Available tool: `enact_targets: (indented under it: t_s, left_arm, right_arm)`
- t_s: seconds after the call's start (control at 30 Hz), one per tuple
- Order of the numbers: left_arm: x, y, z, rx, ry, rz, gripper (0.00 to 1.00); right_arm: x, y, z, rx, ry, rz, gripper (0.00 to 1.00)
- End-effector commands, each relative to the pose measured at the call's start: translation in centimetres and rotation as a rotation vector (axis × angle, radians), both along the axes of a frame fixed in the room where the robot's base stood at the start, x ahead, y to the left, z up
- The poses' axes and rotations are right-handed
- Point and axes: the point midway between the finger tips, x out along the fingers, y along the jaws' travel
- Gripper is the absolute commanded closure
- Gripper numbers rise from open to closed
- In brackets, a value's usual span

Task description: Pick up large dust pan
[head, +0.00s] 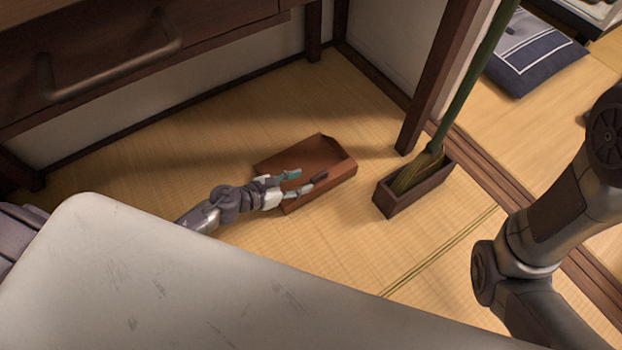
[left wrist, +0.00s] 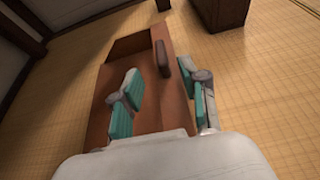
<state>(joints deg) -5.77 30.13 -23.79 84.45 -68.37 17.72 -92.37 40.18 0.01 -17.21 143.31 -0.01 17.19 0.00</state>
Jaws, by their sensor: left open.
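The large dust pan (head: 330,152) is a reddish-brown tray lying on the tatami floor, in the middle of the head view. It also fills the middle of the left wrist view (left wrist: 125,50). A short dark brown handle (left wrist: 162,58) stands on its right part there. My left gripper (head: 304,182) is open over the pan, with teal-padded fingers spread. In the left wrist view the handle lies ahead, between the lines of the two fingers (left wrist: 168,80). I cannot tell whether a finger touches the pan. My right gripper is out of view.
A dark wooden box (head: 402,204) holding a green-handled broom (head: 425,165) stands right of the pan, beside a wooden post (head: 432,85). A dark drawer cabinet (head: 110,60) overhangs the back left. A blue cushion (head: 535,52) lies at the far right. Open floor surrounds the pan.

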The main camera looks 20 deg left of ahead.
Motion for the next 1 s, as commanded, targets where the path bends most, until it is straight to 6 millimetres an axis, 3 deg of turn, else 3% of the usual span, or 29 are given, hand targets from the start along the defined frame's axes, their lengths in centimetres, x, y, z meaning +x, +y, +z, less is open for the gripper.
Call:
enact_targets:
  t_s: [0.5, 0.77, 0.8, 1.0]
  left_arm:
    - [4.1, -3.6, -1.7, -0.001, 0.001, -0.001, 0.56]
    - [4.4, -3.8, -1.7, -0.001, 0.001, 0.001, 0.56]
    - [4.4, -3.8, -1.7, -0.001, 0.001, 0.001, 0.58]
    - [4.4, -3.8, -1.7, -0.001, 0.001, 0.001, 0.91]
  right_arm:
    - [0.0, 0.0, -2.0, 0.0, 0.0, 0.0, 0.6]
    - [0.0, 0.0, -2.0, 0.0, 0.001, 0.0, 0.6]
    - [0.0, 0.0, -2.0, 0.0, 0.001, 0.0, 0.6]
    - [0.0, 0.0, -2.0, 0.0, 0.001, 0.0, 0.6]
